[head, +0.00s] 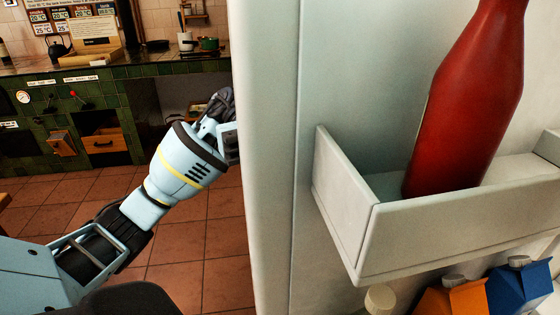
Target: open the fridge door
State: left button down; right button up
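The fridge door (268,160) stands open close in front of me, its pale edge running from top to bottom of the head view. Its inner side faces me on the right. A white door shelf (455,225) there holds a red bottle (470,100), upright. My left arm comes in from the left, and my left gripper (232,140) reaches the left side of the door edge. Its fingertips are hidden behind the edge, so I cannot tell whether it grips anything. My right gripper is not in view.
Below the shelf are an orange carton (455,298) and a blue carton (520,288). A green tiled counter (90,95) with pots stands at the back left, with an open wooden drawer (103,140). Bare terracotta floor (190,250) lies left of the door.

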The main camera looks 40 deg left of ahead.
pick_arm(q)
jog(key=shift+w+a, duration=0.2)
jog(key=shift+w, duration=0.05)
dwell(0.3)
jog(key=c, duration=1.4)
grip_release()
jog(key=shift+d, duration=0.15)
jog(key=shift+c, duration=0.2)
jog(key=v, duration=0.8)
jog(key=shift+b, duration=0.35)
